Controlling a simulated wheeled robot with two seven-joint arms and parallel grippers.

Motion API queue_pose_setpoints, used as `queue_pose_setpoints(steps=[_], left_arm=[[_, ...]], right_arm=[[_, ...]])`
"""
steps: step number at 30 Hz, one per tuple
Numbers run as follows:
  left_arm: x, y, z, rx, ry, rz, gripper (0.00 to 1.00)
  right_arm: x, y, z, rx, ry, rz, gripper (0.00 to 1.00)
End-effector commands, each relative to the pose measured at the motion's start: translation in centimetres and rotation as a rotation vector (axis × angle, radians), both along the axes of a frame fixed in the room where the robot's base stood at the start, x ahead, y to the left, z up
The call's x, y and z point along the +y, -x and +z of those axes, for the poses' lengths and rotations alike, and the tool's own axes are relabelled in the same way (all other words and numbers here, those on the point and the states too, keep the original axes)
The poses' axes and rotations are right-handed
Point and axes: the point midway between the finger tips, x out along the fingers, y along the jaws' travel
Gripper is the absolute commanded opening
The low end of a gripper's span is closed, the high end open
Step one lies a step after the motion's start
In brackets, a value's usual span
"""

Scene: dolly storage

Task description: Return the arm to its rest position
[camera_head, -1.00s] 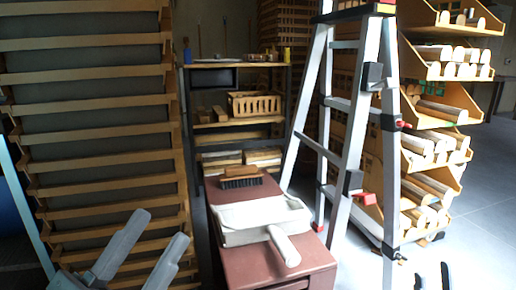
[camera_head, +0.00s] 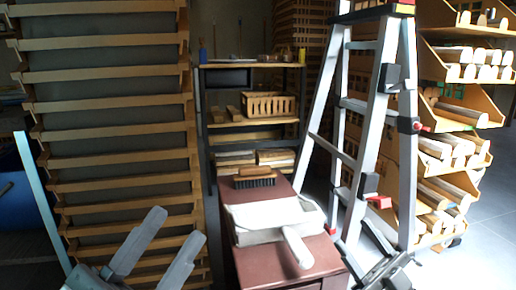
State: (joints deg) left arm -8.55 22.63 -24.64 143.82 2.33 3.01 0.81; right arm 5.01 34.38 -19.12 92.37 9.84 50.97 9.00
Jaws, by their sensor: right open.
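My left gripper (camera_head: 162,232) is at the lower left, in front of the stacked wooden crates. Its two pale grey fingers point up and stand apart with nothing between them. My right gripper (camera_head: 392,268) is at the bottom edge, right of the red-brown cabinet and in front of the stepladder's foot. It is partly cut off by the frame, and I see nothing held in it.
A white dustpan (camera_head: 268,221) and a brush (camera_head: 254,178) lie on the red-brown cabinet (camera_head: 262,274). A stepladder (camera_head: 407,140) stands right of it. Stacked crates (camera_head: 110,113) fill the left; a shelf (camera_head: 225,128) stands behind. Free floor (camera_head: 485,250) lies at the right.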

Motion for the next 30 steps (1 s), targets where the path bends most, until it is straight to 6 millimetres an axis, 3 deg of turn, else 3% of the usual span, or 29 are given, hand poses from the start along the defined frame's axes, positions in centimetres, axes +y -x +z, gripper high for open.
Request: queue_pose_setpoints(steps=[1,4,7,12,19,26,30], left_arm=[[0.0,0.0,0.0,0.000,0.000,0.000,0.36],[0.0,0.0,0.0,0.000,0.000,0.000,0.36],[0.0,0.0,0.0,0.000,0.000,0.000,0.36],[0.0,0.0,0.0,0.000,0.000,0.000,0.36],[0.0,0.0,0.0,0.000,0.000,0.000,0.36],[0.0,0.0,0.0,0.000,0.000,0.000,0.36],[0.3,-1.2,1.4,0.080,-0.012,0.029,0.36]], right_arm=[[2.9,1.5,1.3,0.018,0.022,0.028,0.53],[7.0,4.0,3.3,0.055,0.069,0.052,0.53],[9.8,6.4,5.2,0.078,0.105,0.066,0.53],[12.7,10.1,7.8,0.103,0.148,0.078,0.53],[14.7,14.8,11.2,0.122,0.187,0.084,0.53],[14.4,14.0,14.0,0.119,-0.011,0.063,0.53],[14.1,12.7,15.5,0.197,-0.009,0.031,0.53]])
